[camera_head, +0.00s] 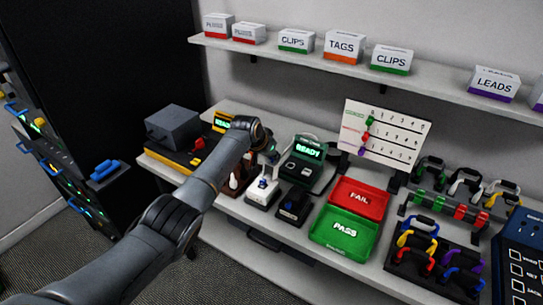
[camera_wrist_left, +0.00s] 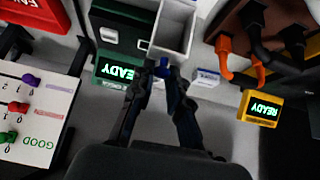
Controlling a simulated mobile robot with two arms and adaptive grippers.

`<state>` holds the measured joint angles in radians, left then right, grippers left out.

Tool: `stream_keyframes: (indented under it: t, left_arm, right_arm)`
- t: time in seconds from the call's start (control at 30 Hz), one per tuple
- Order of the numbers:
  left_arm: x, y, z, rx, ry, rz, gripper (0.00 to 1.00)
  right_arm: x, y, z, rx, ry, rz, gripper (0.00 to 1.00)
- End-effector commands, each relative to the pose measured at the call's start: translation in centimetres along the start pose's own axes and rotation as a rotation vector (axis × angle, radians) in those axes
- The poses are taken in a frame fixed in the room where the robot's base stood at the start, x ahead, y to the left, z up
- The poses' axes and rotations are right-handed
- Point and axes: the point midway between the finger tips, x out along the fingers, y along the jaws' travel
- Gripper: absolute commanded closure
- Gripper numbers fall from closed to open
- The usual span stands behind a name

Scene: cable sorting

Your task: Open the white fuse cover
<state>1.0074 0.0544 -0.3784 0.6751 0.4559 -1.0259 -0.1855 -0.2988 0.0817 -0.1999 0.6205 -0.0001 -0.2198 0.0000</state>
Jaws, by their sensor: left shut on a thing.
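The white fuse box (camera_head: 260,193) stands on the workbench, left of a similar black unit (camera_head: 293,207). A small blue part shows near its top. In the left wrist view the white box (camera_wrist_left: 174,28) shows pale walls around a grey recessed face. My left gripper (camera_head: 272,148) reaches over the bench from the left, by the fuse box. In the wrist view its fingertips (camera_wrist_left: 162,76) come together at the box's near edge, with a small blue piece between them. The fingers hide the cover's edge, so I cannot tell how far it is raised. My right gripper is out of view.
A green tester (camera_head: 307,160) reading READY stands behind the fuse box. A yellow READY unit (camera_head: 220,122) is at the left. Red FAIL (camera_head: 357,199) and green PASS (camera_head: 343,233) trays lie right.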

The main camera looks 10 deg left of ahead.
Motion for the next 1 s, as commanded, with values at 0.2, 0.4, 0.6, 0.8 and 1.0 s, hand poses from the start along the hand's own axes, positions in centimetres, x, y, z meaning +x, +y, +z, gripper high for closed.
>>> stream_keyframes:
  t: [0.2,0.4,0.6,0.8,1.0]
  left_arm:
    - [-0.5,0.1,-1.0,0.003,0.025,-0.001,1.0]
    - [-0.4,0.1,-0.9,0.002,0.022,-0.001,0.62]
    - [-0.2,0.0,-0.5,0.001,0.014,-0.001,0.62]
    - [-0.5,0.0,-0.4,0.0,0.01,-0.001,0.62]
    - [-2.1,0.0,-0.4,0.002,0.012,0.0,0.62]
  right_arm:
    - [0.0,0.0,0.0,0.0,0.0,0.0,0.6]
    - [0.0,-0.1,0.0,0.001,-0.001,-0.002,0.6]
    - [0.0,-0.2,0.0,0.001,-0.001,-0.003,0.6]
    - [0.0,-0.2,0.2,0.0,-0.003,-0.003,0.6]
    - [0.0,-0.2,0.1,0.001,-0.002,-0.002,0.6]
